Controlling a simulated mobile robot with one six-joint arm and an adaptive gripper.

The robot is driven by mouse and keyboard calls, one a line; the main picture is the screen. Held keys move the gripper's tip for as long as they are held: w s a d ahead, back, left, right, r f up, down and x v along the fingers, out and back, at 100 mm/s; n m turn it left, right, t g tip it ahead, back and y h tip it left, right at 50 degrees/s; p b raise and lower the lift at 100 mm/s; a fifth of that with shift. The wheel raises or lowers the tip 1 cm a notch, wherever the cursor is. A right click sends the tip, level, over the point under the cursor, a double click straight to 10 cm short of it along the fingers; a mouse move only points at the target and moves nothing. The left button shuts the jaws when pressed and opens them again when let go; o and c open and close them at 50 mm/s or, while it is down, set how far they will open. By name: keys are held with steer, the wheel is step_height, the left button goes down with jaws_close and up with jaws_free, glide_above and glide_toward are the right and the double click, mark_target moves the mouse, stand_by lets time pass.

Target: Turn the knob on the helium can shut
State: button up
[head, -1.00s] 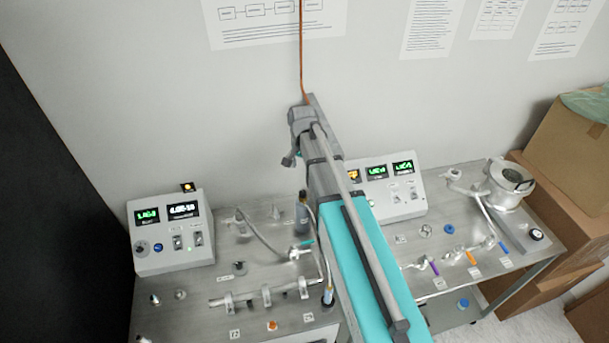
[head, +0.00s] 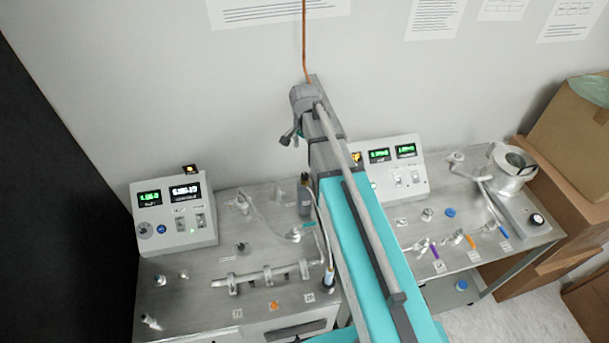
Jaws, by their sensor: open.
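The can's knob is too small to make out. My gripper (head: 289,137) is small and dark, open and empty, hanging at the upper end of my arm. In the picture it is above and left of the cylinder, apart from it.
A left control box (head: 176,216) and a right one (head: 385,175) stand on the benches. A clamped metal pipe (head: 262,275) and several valves crowd the left bench. A metal vessel (head: 508,170) stands far right, near cardboard boxes (head: 575,150). The wall is behind.

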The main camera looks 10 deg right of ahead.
mark_target(305, 174)
steer(key=shift+f+b, duration=6.35)
steer(key=shift+f, duration=0.2)
jaws_close()
steer(key=shift+a, duration=0.15)
